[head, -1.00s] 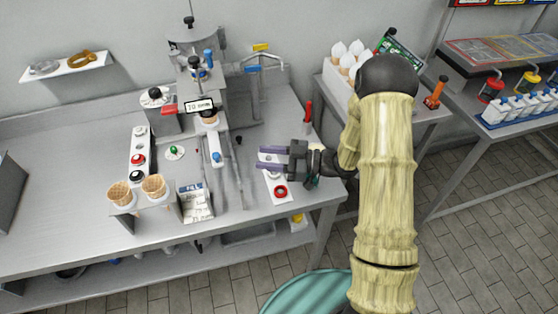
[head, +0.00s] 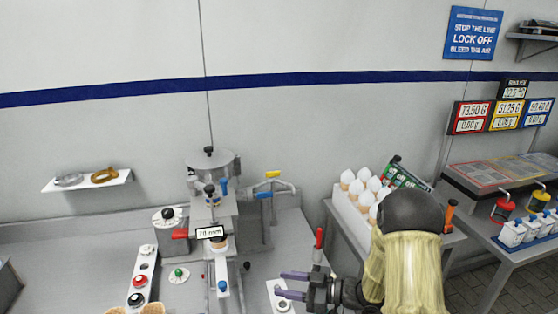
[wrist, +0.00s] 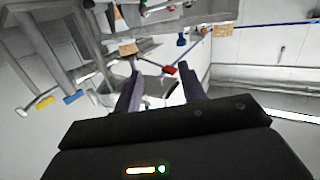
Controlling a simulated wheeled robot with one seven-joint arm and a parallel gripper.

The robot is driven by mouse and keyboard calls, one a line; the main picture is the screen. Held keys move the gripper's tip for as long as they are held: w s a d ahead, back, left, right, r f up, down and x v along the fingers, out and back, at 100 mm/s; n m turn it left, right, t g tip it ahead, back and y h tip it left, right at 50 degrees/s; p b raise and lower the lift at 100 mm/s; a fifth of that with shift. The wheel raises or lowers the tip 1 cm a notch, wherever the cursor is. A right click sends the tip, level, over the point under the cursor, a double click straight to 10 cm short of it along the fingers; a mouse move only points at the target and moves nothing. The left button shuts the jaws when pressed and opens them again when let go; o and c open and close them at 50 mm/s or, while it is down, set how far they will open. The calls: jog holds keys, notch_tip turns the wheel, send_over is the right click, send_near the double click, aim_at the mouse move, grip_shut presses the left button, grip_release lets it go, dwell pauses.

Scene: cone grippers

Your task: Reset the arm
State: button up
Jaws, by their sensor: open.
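My gripper (head: 284,284) has two purple fingers and a dark body. In the head view it is at the bottom middle, pointing left over the steel table, with its fingers apart and nothing between them. In the wrist view the purple fingers (wrist: 158,92) also stand apart and empty. My arm comes in from the lower right of the head view, in a pale ribbed sleeve with a black joint.
A filling machine (head: 212,200) with a 70 mm label stands left of my gripper. A red-handled tool (head: 318,245) stands just behind it. A button panel (head: 142,278) is at left. A box of filled cones (head: 352,205) is at right. A wall shelf (head: 88,182) hangs at left.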

jog(key=w+d+r+m+t+h, duration=0.2)
jog(key=d+r+m+t+h, duration=0.15)
jog(key=d+m+h, duration=0.75)
jog(key=s+d+r+m+g+h+p, duration=0.1)
jog(key=s+m+g+h, duration=0.3)
jog(key=s, duration=1.4)
jog(key=shift+s+d+r+g+h, duration=0.2)
jog(key=shift+r+g+h, duration=0.35)
jog(key=shift+g, duration=0.2)
